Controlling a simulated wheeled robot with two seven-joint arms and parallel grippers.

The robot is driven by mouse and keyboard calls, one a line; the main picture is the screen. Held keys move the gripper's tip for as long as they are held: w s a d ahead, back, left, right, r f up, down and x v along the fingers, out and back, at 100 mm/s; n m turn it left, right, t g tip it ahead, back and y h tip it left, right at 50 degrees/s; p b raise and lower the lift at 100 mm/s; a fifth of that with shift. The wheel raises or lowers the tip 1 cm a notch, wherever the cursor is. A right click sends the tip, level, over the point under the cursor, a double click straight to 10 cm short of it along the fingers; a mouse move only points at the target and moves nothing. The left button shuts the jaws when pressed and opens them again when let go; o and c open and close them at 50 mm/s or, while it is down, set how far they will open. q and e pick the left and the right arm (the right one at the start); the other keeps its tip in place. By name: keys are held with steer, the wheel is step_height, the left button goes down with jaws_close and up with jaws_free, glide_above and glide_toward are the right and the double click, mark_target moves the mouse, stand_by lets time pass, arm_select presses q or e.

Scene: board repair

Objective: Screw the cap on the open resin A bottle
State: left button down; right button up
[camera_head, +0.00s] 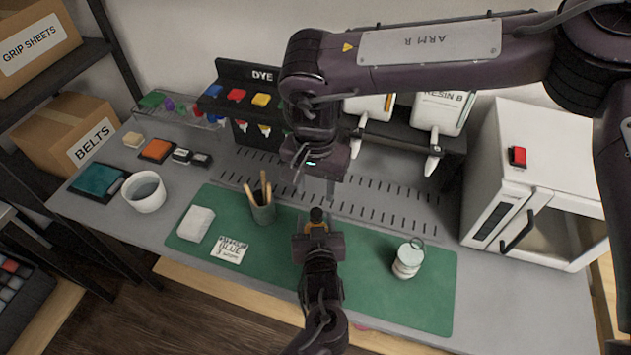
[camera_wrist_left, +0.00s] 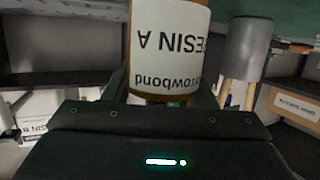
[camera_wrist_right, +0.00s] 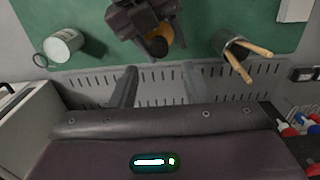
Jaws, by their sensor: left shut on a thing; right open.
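The resin A bottle is amber with a white label, seen upside down in the left wrist view (camera_wrist_left: 168,45). In the head view its dark top (camera_head: 316,215) stands above my left gripper (camera_head: 318,245), which is shut on the bottle over the green mat (camera_head: 405,305). In the right wrist view the amber bottle (camera_wrist_right: 166,32) has a dark round top; I cannot tell whether this is a cap or the open neck. My right gripper (camera_head: 318,187) is open and empty, pointing down just behind and above the bottle. No separate loose cap is clear to me.
A resin B dispenser (camera_head: 440,112) and white oven (camera_head: 535,190) stand behind.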

mark_target(315, 212)
step_height(315, 212, down, 7)
steer(key=shift+f, duration=0.2)
steer(key=shift+c, duration=0.4)
